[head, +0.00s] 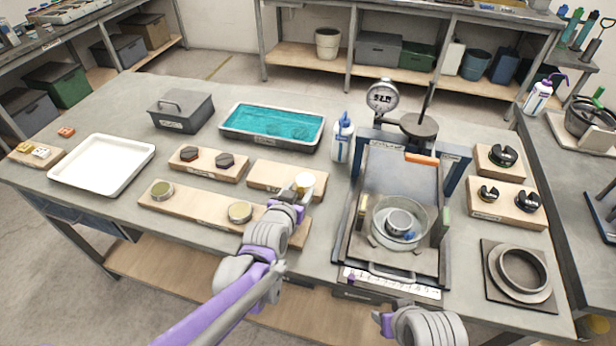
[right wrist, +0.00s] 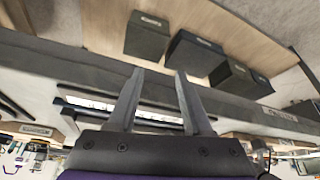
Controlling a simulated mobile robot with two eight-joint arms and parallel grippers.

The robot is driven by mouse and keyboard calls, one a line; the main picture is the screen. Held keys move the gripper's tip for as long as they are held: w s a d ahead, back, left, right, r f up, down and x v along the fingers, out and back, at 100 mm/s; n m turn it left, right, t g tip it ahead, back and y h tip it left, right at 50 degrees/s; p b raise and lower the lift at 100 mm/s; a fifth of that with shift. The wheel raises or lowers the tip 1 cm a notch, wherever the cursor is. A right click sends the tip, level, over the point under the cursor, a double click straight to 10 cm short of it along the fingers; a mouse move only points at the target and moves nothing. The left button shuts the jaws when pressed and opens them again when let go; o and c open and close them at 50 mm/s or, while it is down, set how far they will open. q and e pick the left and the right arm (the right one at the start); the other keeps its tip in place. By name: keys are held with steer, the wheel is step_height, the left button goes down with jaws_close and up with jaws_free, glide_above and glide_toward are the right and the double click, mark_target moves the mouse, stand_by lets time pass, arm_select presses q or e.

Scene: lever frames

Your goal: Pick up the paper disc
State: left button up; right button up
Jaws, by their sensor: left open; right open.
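A pale round disc (head: 305,180), which looks like the paper disc, is at the right part of a small wooden board (head: 262,174) on the workbench. My left gripper (head: 294,191) is open right at the disc's near left side and covers part of it. I cannot tell whether the fingers touch or straddle it. My right gripper (head: 381,320) is low at the front of the bench, right of the left arm. In the right wrist view its two fingers (right wrist: 158,100) are apart with nothing between them.
A press-like frame (head: 399,190) with a glass bowl stands right of the disc. Left are a board with two dark pieces (head: 207,163) and a long board with two round pieces (head: 193,205). A teal tray (head: 272,126) and white bottle (head: 342,138) stand behind.

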arm_select(q)
steer(key=shift+w+f, duration=0.1)
steer(key=shift+w, duration=0.15)
steer(key=shift+s, duration=0.25)
jaws_close()
steer(key=shift+r, duration=0.2)
